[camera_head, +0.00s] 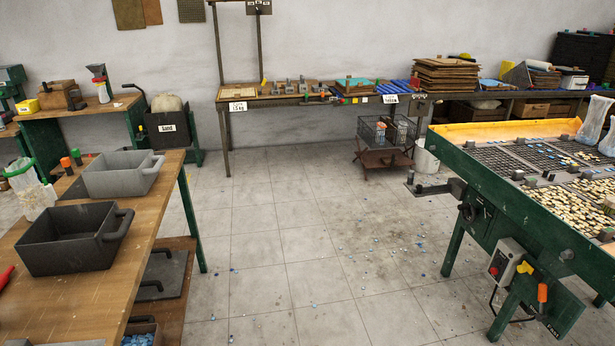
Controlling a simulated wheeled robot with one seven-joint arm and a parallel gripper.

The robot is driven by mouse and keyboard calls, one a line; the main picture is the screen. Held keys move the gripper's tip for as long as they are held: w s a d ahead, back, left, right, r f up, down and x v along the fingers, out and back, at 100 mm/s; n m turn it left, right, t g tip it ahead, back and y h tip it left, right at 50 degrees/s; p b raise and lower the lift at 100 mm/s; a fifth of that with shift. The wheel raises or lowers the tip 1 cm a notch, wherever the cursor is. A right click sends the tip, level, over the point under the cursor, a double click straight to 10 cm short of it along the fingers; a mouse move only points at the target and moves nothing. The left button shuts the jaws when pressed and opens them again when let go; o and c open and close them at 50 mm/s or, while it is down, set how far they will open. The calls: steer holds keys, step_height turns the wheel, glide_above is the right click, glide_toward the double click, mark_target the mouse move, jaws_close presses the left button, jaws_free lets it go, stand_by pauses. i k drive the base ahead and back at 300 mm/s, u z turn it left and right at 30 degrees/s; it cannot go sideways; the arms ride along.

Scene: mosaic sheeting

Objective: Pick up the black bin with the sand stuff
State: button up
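A black bin (168,138) with a white "Sand" label stands beyond the left tables, against the back wall, with a pale rounded mass, like a sack or heap, showing at its top. A second black bin (70,255) with a side handle sits on the near left wooden table. Its inside looks dark, and I see no sand in it. A grey bin (122,182) of similar shape sits just behind it on the same table. My gripper is not in view.
The wooden table (135,225) with green legs fills the near left. A green mosaic sorting table (500,195) stands at the right. A long bench (310,101) runs along the back wall. Open tiled floor (300,235) with scattered blue bits lies between.

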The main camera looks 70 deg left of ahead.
mark_target(79, 237)
steer(key=u, duration=2.85)
steer(key=i, duration=2.85)
steer(key=u, duration=2.55)
steer(key=i, duration=0.3)
steer(key=z, duration=0.4)
